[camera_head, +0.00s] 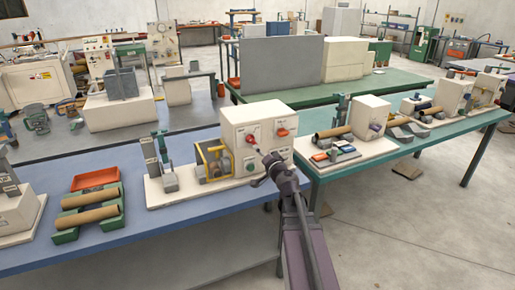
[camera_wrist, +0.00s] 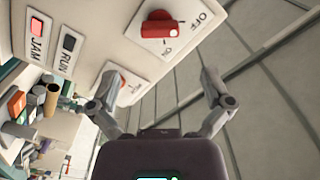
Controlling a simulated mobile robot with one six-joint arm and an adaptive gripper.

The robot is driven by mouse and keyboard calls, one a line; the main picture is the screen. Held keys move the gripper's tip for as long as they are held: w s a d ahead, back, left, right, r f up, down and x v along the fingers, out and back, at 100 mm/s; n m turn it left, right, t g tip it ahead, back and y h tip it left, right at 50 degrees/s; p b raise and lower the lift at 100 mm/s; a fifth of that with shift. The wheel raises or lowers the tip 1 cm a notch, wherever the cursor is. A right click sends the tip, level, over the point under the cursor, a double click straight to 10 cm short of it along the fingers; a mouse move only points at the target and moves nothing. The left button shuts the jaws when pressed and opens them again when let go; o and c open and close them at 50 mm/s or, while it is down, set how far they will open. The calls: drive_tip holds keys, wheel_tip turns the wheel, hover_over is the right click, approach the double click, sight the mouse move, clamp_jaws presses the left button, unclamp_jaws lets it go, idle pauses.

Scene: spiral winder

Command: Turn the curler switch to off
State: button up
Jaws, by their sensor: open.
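The cream control box (camera_head: 255,125) stands on the blue bench. In the wrist view, a red rotary switch (camera_wrist: 158,28) sits on a white plate marked OFF and ON. Its bar lies sideways in the picture, with a pale mark at its right end; I cannot tell firmly which setting it is on. A second red switch (camera_wrist: 122,80) is partly hidden behind my left finger. I cannot read which one is the curler switch. My gripper (camera_wrist: 160,88) is open and empty, its fingers apart from the upper switch. In the head view, my gripper (camera_head: 262,166) is in front of the box.
The box also has a red JAM light (camera_wrist: 37,27) and a dark RUN light (camera_wrist: 69,42). A yellow-framed roller unit (camera_head: 213,160) stands left of the box. A green bench (camera_head: 420,140) with other machines is to the right. Open floor lies in front.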

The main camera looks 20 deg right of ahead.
drive_tip(key=shift+s, duration=1.4)
drive_tip(key=s+a+f+n+g+y+p, duration=0.25)
drive_tip(key=a+n+g, duration=0.2)
drive_tip(key=a, duration=0.55)
drive_tip(key=s+a+f+n+g+y+p, duration=0.25)
drive_tip(key=a+f+n+g+y, duration=0.2)
drive_tip(key=a, duration=0.55)
drive_tip(key=s+f+g+h+p, duration=0.3)
drive_tip(key=s+g+h, duration=0.4)
drive_tip(key=s, duration=0.6)
drive_tip(key=shift+s+a+n+g, duration=0.3)
drive_tip(key=shift+n+g, duration=0.1)
drive_tip(key=shift+g, duration=0.6)
drive_tip(key=shift+f, duration=0.1)
